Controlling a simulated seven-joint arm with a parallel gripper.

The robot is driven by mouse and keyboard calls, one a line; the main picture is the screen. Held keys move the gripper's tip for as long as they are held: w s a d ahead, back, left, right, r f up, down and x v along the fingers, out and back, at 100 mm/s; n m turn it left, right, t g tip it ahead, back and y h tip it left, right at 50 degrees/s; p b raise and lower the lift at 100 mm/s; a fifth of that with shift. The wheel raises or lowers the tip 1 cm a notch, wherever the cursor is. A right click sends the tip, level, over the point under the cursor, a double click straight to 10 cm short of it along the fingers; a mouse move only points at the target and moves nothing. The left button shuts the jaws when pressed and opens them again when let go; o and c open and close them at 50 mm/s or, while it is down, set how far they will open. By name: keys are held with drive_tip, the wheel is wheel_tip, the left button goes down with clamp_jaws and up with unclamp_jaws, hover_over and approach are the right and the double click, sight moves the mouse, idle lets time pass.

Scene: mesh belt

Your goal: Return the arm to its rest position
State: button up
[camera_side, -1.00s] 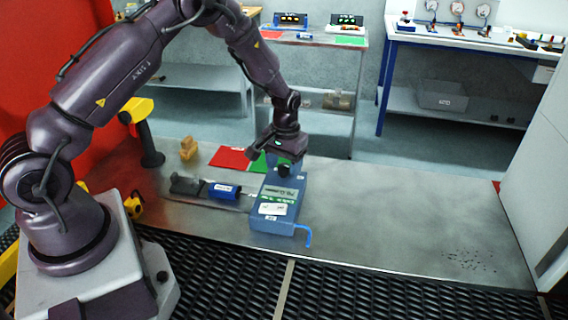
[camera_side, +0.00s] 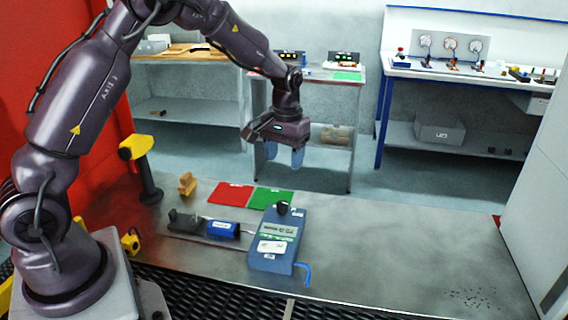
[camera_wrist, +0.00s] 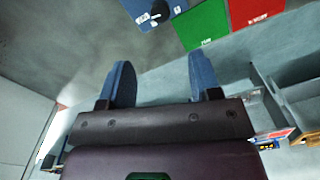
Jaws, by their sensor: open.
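My gripper (camera_side: 284,156) hangs in the air above and behind the blue device, with nothing between its two blue fingers. In the wrist view my gripper (camera_wrist: 160,82) shows its fingers spread apart and empty. The blue device (camera_side: 262,262) stands on the metal table, with a display, a black knob on top and a blue hook or tube at its front right. Its knob end also shows at the top of the wrist view (camera_wrist: 175,8).
A red mat (camera_side: 231,195) and a green mat (camera_side: 270,198) lie behind the device. A blue cylinder (camera_side: 222,229) in a dark fixture (camera_side: 184,222) is at its left. A wooden block (camera_side: 187,184) and a yellow-headed post (camera_side: 148,185) stand farther left.

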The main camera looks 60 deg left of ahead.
drive_tip(key=s+d+r+m+t, duration=0.2)
drive_tip(key=s+d+r, duration=0.3)
drive_tip(key=s+r, duration=0.3)
drive_tip(key=s+d+r+m+t, duration=0.3)
drive_tip(key=s+d+r, duration=0.2)
drive_tip(key=s, duration=1.1)
wheel_tip(320, 180, up, 3)
drive_tip(key=shift+r+t, duration=0.2)
drive_tip(key=shift+t, duration=0.2)
